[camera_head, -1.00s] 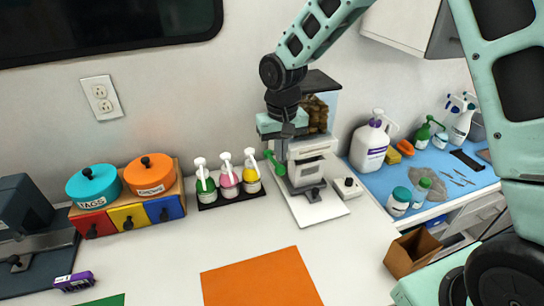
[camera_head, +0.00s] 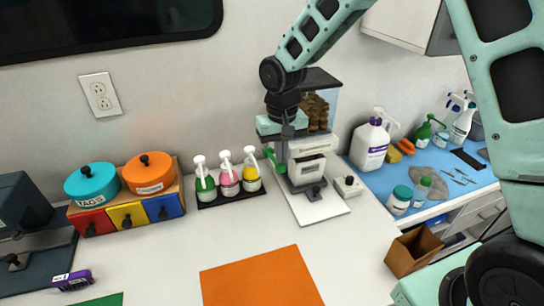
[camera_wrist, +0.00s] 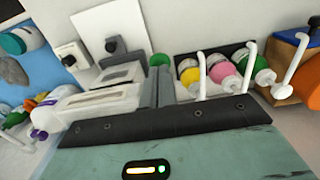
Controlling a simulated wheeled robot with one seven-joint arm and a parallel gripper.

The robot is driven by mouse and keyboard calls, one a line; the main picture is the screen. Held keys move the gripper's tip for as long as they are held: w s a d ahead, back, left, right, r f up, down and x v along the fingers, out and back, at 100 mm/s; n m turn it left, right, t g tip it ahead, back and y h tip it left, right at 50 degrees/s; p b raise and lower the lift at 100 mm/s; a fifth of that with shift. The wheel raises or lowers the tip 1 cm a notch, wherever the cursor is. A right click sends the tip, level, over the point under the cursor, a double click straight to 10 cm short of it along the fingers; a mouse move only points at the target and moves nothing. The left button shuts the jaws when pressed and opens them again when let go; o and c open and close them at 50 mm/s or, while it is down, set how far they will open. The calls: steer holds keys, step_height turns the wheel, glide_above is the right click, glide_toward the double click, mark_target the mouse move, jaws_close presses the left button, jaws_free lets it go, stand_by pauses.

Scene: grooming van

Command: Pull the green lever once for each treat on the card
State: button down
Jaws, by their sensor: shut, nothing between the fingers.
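The treat dispenser (camera_head: 308,165) is a white and grey machine with a clear hopper of brown treats (camera_head: 316,112) on top. Its green lever (camera_head: 271,157) sticks out on its left side. In the wrist view the lever's round green knob (camera_wrist: 159,59) shows just beyond my fingertips. My gripper (camera_head: 283,150) is at the dispenser's left front, close by the lever. In the wrist view its fingers (camera_wrist: 160,75) are together with nothing between them. I cannot tell whether they touch the knob. I cannot make out a card with treats.
Pump bottles (camera_head: 228,179) stand in a black tray left of the dispenser. A small white switch box (camera_head: 347,186) is at its right. Two lidded pots (camera_head: 150,173) sit on coloured drawers further left. An orange mat (camera_head: 262,279) lies in front, with bare counter around it.

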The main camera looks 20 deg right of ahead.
mark_target(281, 170)
steer(key=shift+f+b, duration=1.95)
steer(key=shift+f, duration=1.1)
steer(key=shift+r+p, duration=2.95)
steer(key=shift+r, duration=0.8)
steer(key=shift+f, duration=0.15)
steer(key=shift+f+b, duration=2.5)
steer(key=shift+f, duration=1.05)
steer(key=shift+r, duration=0.1)
steer(key=shift+r+p, duration=2.8)
steer(key=shift+r, duration=0.75)
